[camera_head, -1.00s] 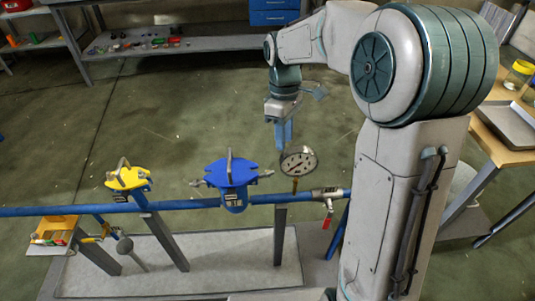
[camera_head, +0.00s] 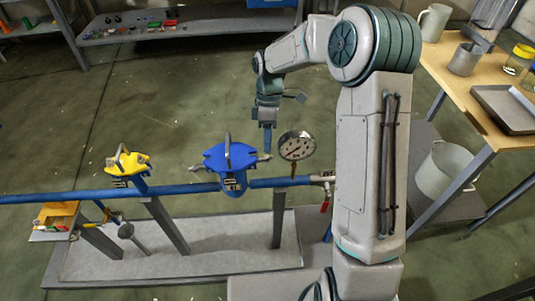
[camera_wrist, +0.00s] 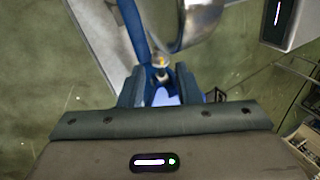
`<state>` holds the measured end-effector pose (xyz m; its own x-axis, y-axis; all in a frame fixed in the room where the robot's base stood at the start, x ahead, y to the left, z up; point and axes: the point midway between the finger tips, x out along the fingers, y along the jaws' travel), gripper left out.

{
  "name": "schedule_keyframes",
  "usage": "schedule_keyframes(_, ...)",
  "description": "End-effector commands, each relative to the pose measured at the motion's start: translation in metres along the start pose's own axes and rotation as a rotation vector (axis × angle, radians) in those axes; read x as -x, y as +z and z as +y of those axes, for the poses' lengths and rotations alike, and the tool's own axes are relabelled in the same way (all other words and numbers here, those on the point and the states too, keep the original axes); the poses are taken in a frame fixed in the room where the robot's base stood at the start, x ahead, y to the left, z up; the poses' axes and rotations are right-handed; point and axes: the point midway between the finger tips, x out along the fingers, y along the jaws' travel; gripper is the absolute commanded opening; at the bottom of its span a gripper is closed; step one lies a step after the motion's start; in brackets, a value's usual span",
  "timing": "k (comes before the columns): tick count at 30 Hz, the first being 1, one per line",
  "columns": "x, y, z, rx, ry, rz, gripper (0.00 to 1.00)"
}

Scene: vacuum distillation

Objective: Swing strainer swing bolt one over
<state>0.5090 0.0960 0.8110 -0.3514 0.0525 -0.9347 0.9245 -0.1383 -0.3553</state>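The strainer (camera_head: 232,180) sits in the blue pipe line, with a flat blue lid (camera_head: 215,156) and an arched handle on top. One swing bolt (camera_head: 263,158) sticks out at the lid's right side and another (camera_head: 200,168) at its left. Which is bolt one cannot be told. My gripper (camera_head: 267,150) points down at the right bolt. In the wrist view, the fingers (camera_wrist: 160,92) stand apart, with a small metal bolt end (camera_wrist: 160,64) at the gap between them. Whether they touch it is unclear.
A pressure gauge (camera_head: 297,146) stands close right of my gripper. A red-handled valve (camera_head: 325,192) is on the pipe (camera_head: 60,196) beyond it. A wooden bench (camera_head: 450,75) stands right.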

Motion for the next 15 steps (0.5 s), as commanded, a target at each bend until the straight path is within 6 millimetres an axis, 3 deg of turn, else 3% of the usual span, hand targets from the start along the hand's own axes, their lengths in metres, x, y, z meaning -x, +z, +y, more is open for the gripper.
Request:
schedule_keyframes(6,-0.036,0.000,0.000,0.000,-0.001,0.000,0.30)
schedule_keyframes(15,-0.049,0.000,0.000,0.000,0.001,0.000,0.30)
